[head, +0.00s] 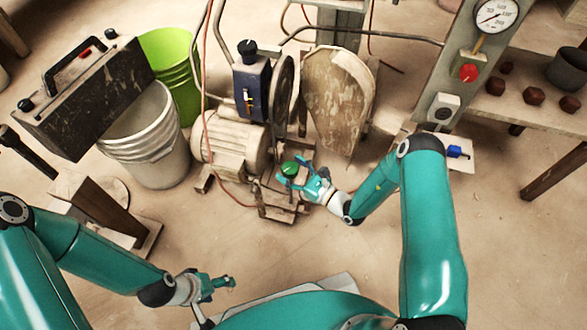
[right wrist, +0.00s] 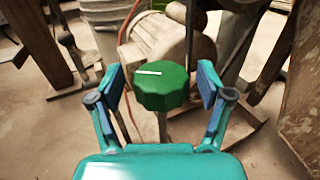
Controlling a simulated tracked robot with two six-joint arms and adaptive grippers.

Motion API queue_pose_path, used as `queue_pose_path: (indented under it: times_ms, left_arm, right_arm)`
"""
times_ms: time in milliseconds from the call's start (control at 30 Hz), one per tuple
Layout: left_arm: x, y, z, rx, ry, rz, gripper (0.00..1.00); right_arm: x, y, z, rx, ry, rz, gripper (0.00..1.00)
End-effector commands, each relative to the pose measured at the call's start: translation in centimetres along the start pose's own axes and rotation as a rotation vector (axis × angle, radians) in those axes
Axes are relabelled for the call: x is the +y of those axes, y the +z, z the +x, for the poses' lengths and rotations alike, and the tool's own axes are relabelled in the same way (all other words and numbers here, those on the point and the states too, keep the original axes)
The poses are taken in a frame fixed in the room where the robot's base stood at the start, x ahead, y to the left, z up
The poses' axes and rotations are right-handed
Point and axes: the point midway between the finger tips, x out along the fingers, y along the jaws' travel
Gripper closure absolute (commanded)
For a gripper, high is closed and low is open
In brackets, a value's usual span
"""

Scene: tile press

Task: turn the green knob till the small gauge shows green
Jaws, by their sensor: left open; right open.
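The green knob (head: 290,169) sits low on the machine in front of the grey motor. In the right wrist view the knob (right wrist: 163,90) has a faceted rim and a white line on its top. My right gripper (head: 294,177) is open at the knob. In its wrist view the fingers stand on either side of the knob, with a gap on both sides. A small coloured strip (head: 248,99) on the dark blue box may be the small gauge; its reading is too small to tell. My left gripper (head: 220,284) is open and empty, low over the floor.
A round white dial (head: 496,15) and a red knob (head: 468,72) are on a grey post at right. A white bucket (head: 150,145), a green bin (head: 172,62) and a dark toolbox (head: 85,95) stand at left. Hoses hang around the motor (head: 230,148).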

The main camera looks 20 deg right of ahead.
Motion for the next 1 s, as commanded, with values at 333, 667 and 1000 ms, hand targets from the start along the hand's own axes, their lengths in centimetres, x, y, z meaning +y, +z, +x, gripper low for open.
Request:
queue_pose_path:
  times_ms: [333,667,1000]
  left_arm:
    - [0.0,0.0,0.0,0.000,0.000,0.000,0.30]
    - [0.5,0.0,-1.4,0.000,0.000,0.000,0.30]
    - [2.1,0.0,-5.8,0.000,0.000,0.000,0.30]
  right_arm:
    - [0.0,0.0,-0.1,0.000,0.000,0.000,0.67]
    - [0.3,0.4,0.0,0.000,-0.055,0.006,0.82]
    - [0.5,0.4,0.0,0.003,-0.353,0.003,0.82]
